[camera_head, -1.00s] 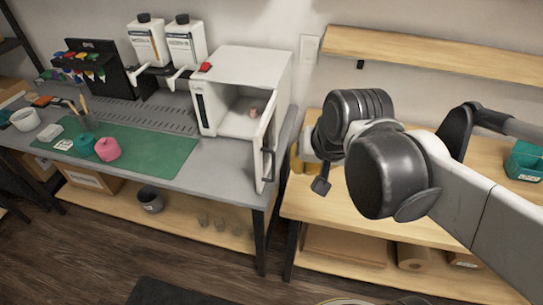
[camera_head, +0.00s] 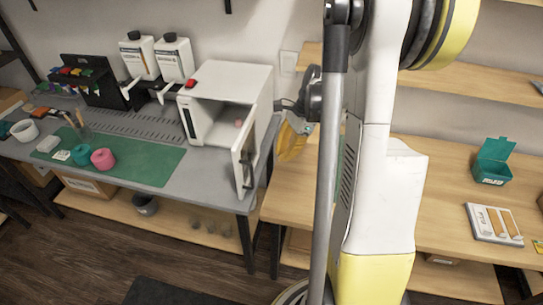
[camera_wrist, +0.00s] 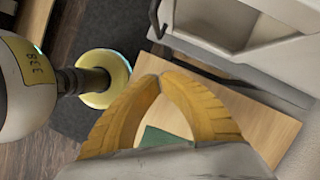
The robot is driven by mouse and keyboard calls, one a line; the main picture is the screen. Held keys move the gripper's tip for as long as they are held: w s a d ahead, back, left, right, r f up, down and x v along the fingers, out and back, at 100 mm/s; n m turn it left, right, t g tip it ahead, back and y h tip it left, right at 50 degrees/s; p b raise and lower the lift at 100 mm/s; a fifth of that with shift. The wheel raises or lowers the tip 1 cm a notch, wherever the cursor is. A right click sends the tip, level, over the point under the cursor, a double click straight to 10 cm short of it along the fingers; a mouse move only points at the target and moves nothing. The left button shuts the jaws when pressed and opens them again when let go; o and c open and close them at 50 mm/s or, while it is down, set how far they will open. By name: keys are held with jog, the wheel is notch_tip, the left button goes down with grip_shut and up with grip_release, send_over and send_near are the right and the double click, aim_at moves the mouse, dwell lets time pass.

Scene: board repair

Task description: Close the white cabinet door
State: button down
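The white cabinet (camera_head: 232,78) stands on the right end of the grey workbench, its front open. Its door (camera_head: 246,158) is swung out toward the camera, with a dark handle on it. A small pink item (camera_head: 238,123) is inside. My gripper (camera_head: 290,142) shows as yellow fingers just right of the door, apart from it, partly behind my arm. In the wrist view, the yellow fingers (camera_wrist: 161,77) meet at their tips with nothing held. The white cabinet (camera_wrist: 250,55) fills the upper right there, with a dark handle (camera_wrist: 154,18) at its left.
A wooden bench (camera_head: 450,220) stands right of the workbench, with a green open box (camera_head: 492,168) and a tray (camera_head: 493,224). Two white bottles (camera_head: 173,58) stand left of the cabinet. A green mat (camera_head: 145,163) holds tape rolls. Dark floor lies in front.

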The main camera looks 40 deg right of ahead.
jog(key=w+a+f+b, duration=0.2)
jog(key=a+f+b, duration=0.1)
jog(key=a+f, duration=0.3)
jog(key=shift+a+f+b, duration=0.25)
jog(key=shift+f+b, duration=0.15)
jog(key=shift+f, duration=0.25)
jog(key=shift+w, duration=0.1)
